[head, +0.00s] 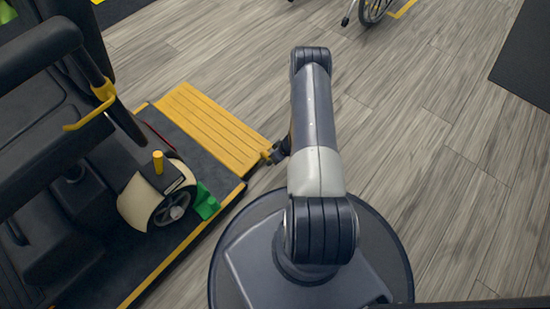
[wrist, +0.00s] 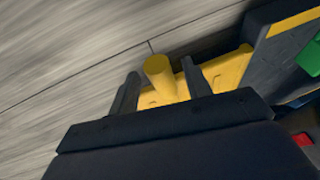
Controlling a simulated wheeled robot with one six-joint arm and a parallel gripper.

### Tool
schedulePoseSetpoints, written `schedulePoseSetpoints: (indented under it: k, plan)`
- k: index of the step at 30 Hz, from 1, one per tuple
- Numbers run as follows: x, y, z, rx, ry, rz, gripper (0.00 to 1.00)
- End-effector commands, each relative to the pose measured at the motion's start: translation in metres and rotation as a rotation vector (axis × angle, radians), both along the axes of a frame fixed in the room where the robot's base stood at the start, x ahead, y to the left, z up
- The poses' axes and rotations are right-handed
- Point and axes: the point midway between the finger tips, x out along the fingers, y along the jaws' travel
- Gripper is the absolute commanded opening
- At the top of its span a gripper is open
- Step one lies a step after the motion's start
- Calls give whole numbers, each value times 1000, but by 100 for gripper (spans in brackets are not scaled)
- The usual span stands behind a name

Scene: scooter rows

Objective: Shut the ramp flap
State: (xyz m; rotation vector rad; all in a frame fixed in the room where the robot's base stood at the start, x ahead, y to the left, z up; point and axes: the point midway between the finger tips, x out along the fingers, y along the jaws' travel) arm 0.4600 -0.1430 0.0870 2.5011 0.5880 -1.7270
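The yellow ramp flap (head: 212,125) lies folded out beside the dark vehicle floor in the head view, with ridges along its top. A short yellow peg (head: 266,156) sticks out at its corner near my gripper (head: 277,152). In the wrist view the peg (wrist: 160,78) stands between the two dark fingers of my gripper (wrist: 161,80), with a gap on each side. The gripper is open. Part of the flap (wrist: 222,70) shows behind the fingers; my gripper body hides the rest.
The vehicle deck (head: 215,172) with a yellow edge strip lies at left. On it sit a cream wheel-like part (head: 138,203) and a green block (head: 206,202). A wheelchair wheel (head: 374,8) is at the top.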

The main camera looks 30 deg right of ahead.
Motion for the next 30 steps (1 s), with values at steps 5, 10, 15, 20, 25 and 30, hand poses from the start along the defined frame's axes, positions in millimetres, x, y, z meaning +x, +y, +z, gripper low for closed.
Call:
schedulePoseSetpoints:
  k: [5,10,15,20,25,30]
  plan:
    - [0,0,0,0,0,0,32]
    - [0,0,0,0,0,0,18]
    - [0,0,0,1,0,0,4]
    - [0,0,0,1,0,0,0]
    - [0,0,0,0,0,1,0]
    - [10,0,3,-24,-8,3,0]
